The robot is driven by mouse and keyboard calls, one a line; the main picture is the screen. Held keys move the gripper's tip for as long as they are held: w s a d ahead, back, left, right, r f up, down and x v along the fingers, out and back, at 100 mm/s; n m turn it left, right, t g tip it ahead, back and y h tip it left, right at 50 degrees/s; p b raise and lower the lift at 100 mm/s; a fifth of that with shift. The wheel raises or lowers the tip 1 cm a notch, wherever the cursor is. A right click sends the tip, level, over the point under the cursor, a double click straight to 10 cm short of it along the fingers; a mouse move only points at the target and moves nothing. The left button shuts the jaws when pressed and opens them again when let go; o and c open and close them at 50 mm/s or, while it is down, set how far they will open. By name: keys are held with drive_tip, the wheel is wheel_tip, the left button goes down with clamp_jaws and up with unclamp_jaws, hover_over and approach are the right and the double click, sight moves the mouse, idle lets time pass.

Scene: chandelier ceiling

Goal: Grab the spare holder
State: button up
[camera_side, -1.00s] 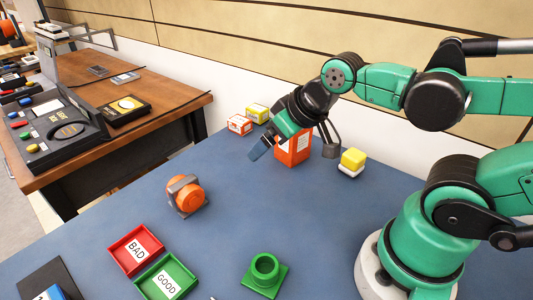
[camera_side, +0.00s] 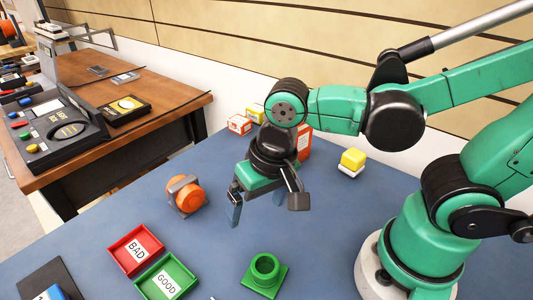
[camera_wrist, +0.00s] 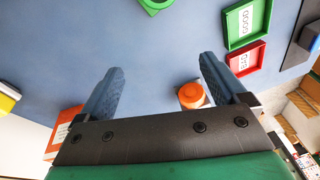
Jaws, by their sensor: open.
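A green holder with a round raised ring on a square base (camera_side: 265,285) stands on the blue table at the front centre. In the wrist view the green holder (camera_wrist: 154,5) is cut off by the top edge. An orange spool in a grey bracket (camera_side: 186,194) stands left of my gripper; it also shows in the wrist view (camera_wrist: 190,96), near the right finger. I cannot tell which one is called spare. My gripper (camera_side: 256,206) is open and empty above the table, behind the green holder, pointing down.
A red BAD tray (camera_side: 120,243) and a green GOOD tray (camera_side: 185,291) lie at the front left. An orange box (camera_side: 305,145), yellow block (camera_side: 353,158) and small boxes (camera_side: 239,124) stand at the back. The table between my gripper and the green holder is clear.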

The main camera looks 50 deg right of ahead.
sight(265, 271)
drive_tip(key=s+a, duration=0.1)
drive_tip(key=s+a+f+m+g, duration=0.1)
drive_tip(key=s+a+g+h, duration=0.1)
drive_tip(key=shift+s+a+f+m, duration=0.1)
drive_tip(key=shift+s+f+m, duration=0.2)
drive_tip(key=shift+s+f, duration=0.1)
drive_tip(key=shift+f, duration=2.75)
drive_tip(key=c, duration=1.3)
drive_tip(key=shift+c, duration=0.3)
drive_tip(key=shift+r, duration=0.15)
